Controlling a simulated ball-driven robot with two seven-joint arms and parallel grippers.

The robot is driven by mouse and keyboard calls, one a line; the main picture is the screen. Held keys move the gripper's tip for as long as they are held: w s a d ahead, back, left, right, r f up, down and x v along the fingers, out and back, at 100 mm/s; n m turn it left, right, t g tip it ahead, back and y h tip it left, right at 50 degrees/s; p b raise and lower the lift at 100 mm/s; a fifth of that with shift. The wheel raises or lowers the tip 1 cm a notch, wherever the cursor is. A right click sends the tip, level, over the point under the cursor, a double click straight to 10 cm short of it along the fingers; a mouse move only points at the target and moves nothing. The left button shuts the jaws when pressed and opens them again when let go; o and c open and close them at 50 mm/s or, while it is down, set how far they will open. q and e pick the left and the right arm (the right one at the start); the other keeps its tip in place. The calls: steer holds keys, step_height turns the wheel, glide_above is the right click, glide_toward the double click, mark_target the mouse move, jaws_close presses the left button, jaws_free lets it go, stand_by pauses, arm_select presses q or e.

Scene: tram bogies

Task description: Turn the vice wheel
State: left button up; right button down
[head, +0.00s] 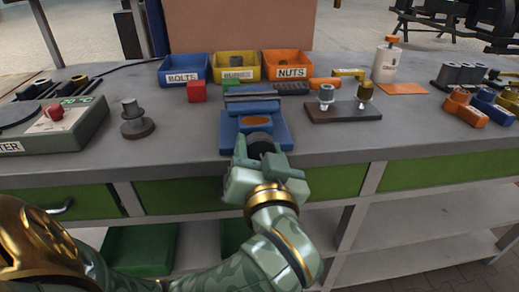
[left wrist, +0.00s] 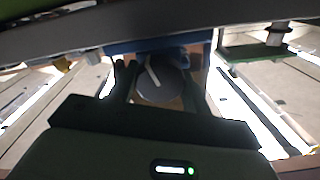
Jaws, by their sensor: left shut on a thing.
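The blue vice (head: 232,132) stands at the front edge of the grey bench, with an orange oval on its top. Its dark round wheel (head: 258,142) faces me and is partly hidden by my left gripper (head: 262,155). In the left wrist view the wheel (left wrist: 170,92) is a dark disc with a pale line, sitting between the two fingers of my left gripper (left wrist: 160,88). The left gripper is shut on the wheel. The blue vice body (left wrist: 150,45) shows behind it. My right gripper is in neither view.
Behind the vice stand blue (head: 184,67), yellow (head: 237,66) and orange (head: 287,64) bins. A red cube (head: 197,92) and a board with two fittings (head: 343,111) are nearby. A tester box (head: 62,130) is at left. The bench front right of the vice is clear.

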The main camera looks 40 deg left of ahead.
arm_select(q)
steer(key=n, duration=0.6)
steer(key=shift+d+f, duration=0.1)
steer(key=shift+n, duration=0.3)
stand_by(0.3)
steer(key=o, duration=1)
